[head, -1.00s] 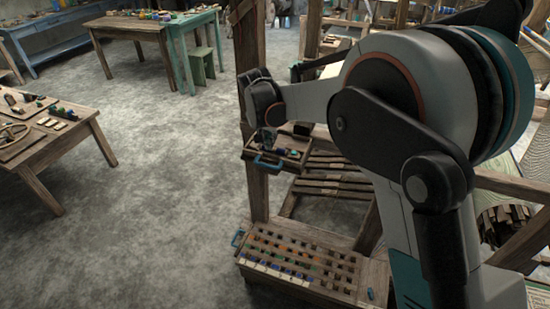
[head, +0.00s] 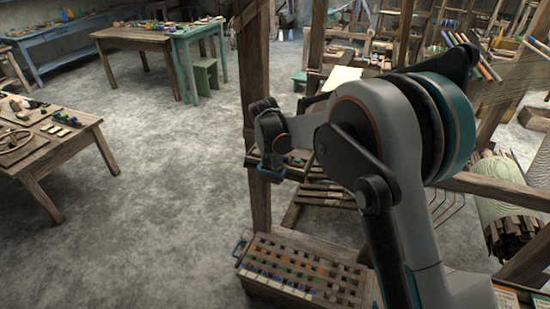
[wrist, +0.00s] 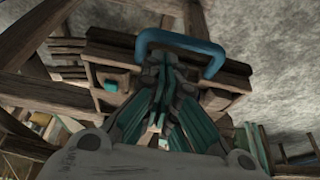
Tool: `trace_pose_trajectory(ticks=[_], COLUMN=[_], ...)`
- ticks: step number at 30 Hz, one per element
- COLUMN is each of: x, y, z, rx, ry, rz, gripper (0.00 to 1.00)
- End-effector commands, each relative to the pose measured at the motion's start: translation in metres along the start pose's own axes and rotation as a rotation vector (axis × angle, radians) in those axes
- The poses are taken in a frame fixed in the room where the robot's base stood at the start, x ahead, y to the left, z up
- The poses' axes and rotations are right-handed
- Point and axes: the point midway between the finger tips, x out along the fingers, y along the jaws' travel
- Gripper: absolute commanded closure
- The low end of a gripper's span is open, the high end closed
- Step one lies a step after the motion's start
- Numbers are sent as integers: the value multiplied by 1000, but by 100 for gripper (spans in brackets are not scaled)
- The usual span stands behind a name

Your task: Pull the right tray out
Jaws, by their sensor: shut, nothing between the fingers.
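A wooden tray (head: 252,160) with a blue handle (head: 270,173) sits at the loom's upright post in the head view, partly hidden by my arm. Small items lie in it. In the wrist view the blue U-shaped handle (wrist: 214,62) stands out from the tray's wooden front (wrist: 110,48). My gripper (wrist: 165,55) is shut and empty, its fingertips showing within the handle's loop. I cannot tell whether they touch the handle. In the head view my wrist is just above the tray, and the fingertips are hidden.
A low wooden box (head: 300,268) with rows of coloured pegs and a blue side handle stands below. Wooden slats (head: 325,195) lie behind the post (head: 256,100). A work table (head: 50,140) is at the left, with clear floor (head: 160,190) between.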

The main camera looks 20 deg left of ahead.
Motion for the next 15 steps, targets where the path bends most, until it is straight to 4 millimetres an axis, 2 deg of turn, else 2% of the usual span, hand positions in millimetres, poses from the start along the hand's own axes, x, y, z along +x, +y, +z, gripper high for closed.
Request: trace_pose_trajectory(ticks=[4,15], x=[11,12], y=[0,0], z=[0,0], rx=[0,-1], ry=[0,0], rz=[0,0], gripper=[100,100])
